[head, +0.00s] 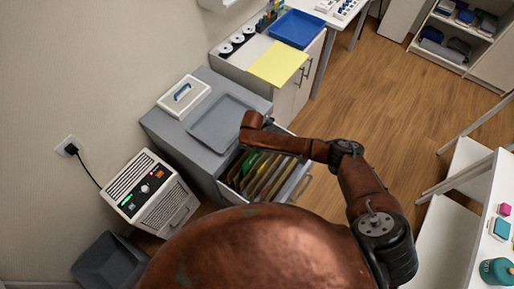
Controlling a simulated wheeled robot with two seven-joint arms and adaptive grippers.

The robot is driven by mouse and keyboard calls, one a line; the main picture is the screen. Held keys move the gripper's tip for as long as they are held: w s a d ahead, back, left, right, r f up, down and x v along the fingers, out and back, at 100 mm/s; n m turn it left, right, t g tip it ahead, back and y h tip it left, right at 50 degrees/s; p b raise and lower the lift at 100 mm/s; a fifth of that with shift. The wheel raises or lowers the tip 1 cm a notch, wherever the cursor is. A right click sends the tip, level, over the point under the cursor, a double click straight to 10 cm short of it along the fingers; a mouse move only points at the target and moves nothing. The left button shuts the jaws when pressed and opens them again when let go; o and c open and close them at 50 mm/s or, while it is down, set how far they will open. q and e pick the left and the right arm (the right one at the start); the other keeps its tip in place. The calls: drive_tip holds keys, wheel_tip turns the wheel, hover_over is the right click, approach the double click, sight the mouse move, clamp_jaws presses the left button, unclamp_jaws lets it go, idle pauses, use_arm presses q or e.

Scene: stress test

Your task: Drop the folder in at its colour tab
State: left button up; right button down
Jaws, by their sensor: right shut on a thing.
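An open drawer (304,181) of the grey cabinet holds several hanging folders (262,175) in a row, with green, yellow and tan showing. My right arm reaches in from the right across the drawer, and its end with the right gripper (252,122) is over the drawer's back edge, by the cabinet top. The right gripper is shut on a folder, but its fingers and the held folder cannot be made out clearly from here. The individual colour tabs are too small to tell apart. My left gripper is not in view.
On the grey cabinet are a grey tray (216,122) and a white box with a blue handle (184,95). A white machine (150,195) and a dark bin (108,262) stand left of it. A blue tray (297,29) and yellow sheet (278,63) lie behind.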

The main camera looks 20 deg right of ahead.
drive_tip(key=shift+f+b, duration=0.55)
drive_tip(key=shift+f, duration=0.65)
drive_tip(key=c, duration=2)
unclamp_jaws()
drive_tip(key=shift+r, duration=0.1)
drive_tip(key=r, duration=0.8)
drive_tip(key=s+a+r, duration=0.1)
drive_tip(key=r, duration=0.3)
